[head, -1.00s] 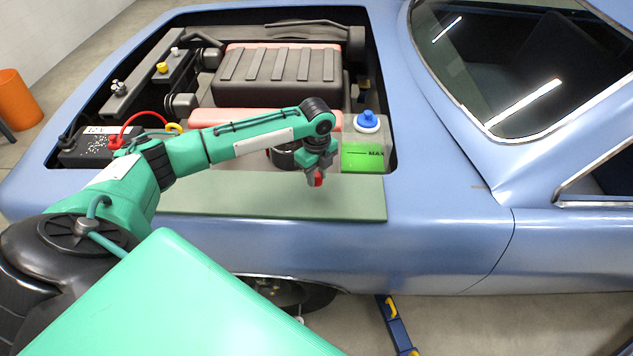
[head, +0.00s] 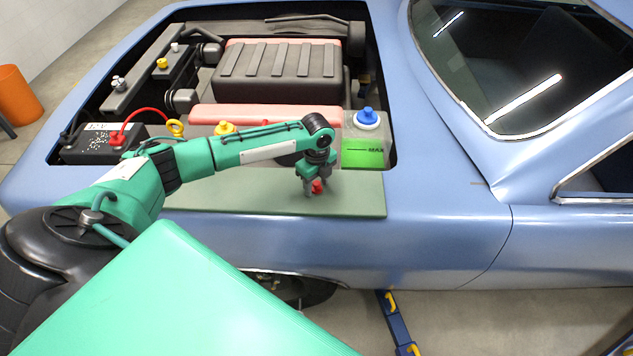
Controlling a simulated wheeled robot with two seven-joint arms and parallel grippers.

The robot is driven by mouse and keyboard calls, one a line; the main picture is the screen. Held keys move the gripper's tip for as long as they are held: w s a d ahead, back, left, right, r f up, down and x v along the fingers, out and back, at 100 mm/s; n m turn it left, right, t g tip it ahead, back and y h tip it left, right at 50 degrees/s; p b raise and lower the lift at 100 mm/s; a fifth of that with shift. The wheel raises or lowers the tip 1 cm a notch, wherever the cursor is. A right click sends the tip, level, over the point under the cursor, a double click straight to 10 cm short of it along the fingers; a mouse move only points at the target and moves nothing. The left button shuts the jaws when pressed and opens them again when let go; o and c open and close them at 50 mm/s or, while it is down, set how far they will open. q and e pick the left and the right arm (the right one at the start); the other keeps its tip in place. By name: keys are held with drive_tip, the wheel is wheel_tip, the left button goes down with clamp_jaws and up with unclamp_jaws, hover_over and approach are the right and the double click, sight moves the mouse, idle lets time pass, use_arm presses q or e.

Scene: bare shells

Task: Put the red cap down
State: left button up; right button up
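The small red cap (head: 318,186) is at the grey-green mat (head: 230,200) on the near edge of the engine bay. My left gripper (head: 318,189) is over the mat with its fingers spread on either side of the cap. The fingers look open, and the cap seems to rest on the mat. The fingers hide part of the cap's sides. My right gripper is not in view.
A reservoir with a blue cap (head: 366,117) and green fluid (head: 362,154) stands just behind the mat's right end. A yellow cap (head: 224,128) and a battery (head: 92,146) lie further left. The mat is bare on both sides of my gripper.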

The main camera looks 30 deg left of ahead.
sight(317, 183)
use_arm(q)
wheel_tip(317, 183, up, 12)
drive_tip(key=b, duration=0.3)
drive_tip(key=shift+r+b, duration=0.15)
drive_tip(key=shift+b, duration=0.2)
idle(0.3)
